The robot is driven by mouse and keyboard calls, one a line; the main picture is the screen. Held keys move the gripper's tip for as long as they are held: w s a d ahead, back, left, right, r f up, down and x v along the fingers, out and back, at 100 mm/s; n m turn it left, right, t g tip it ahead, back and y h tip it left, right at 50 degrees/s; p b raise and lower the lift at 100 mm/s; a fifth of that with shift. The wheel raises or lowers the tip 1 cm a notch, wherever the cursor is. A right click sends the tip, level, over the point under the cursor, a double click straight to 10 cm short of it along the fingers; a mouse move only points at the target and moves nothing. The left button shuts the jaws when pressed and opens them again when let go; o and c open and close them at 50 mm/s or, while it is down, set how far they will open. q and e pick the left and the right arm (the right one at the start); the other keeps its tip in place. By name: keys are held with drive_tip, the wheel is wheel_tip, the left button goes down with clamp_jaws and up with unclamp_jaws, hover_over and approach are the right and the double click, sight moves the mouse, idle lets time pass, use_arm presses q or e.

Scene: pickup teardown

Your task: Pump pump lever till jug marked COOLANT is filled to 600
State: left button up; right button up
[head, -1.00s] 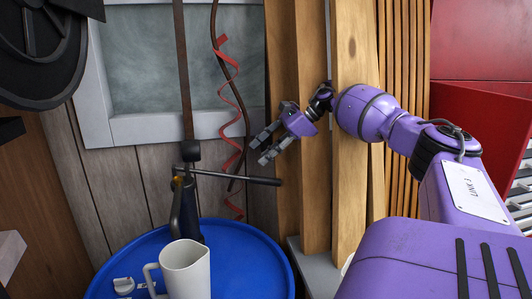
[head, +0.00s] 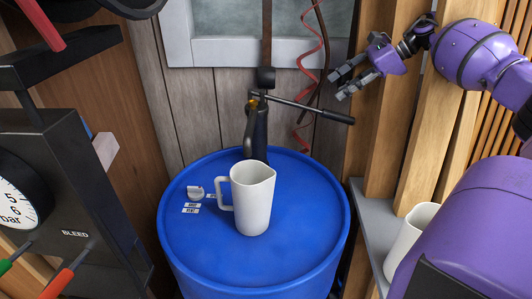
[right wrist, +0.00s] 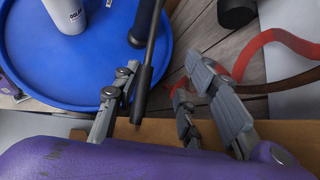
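A white jug (head: 254,200) stands upright on a blue drum (head: 310,235), its handle to the left. In the right wrist view its side (right wrist: 70,14) carries small dark lettering, partly cut off. I cannot see its fill level. The dark pump (head: 256,130) stands at the drum's back, with its pump lever (head: 310,108) pointing right. My right gripper (head: 340,86) is open and empty above the lever's end. In the right wrist view the lever's dark grip (right wrist: 144,85) shows near the open fingers (right wrist: 165,72); contact cannot be told. My left gripper is out of view.
A second white jug (head: 407,242) stands at right, partly behind my arm. A black gauge panel (head: 65,180) stands at left. A small pale cap (head: 195,192) and labels lie on the drum. Wooden posts (head: 405,130) and a red coil (head: 318,60) are near my gripper.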

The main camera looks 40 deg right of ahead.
sight(338, 114)
idle(0.7)
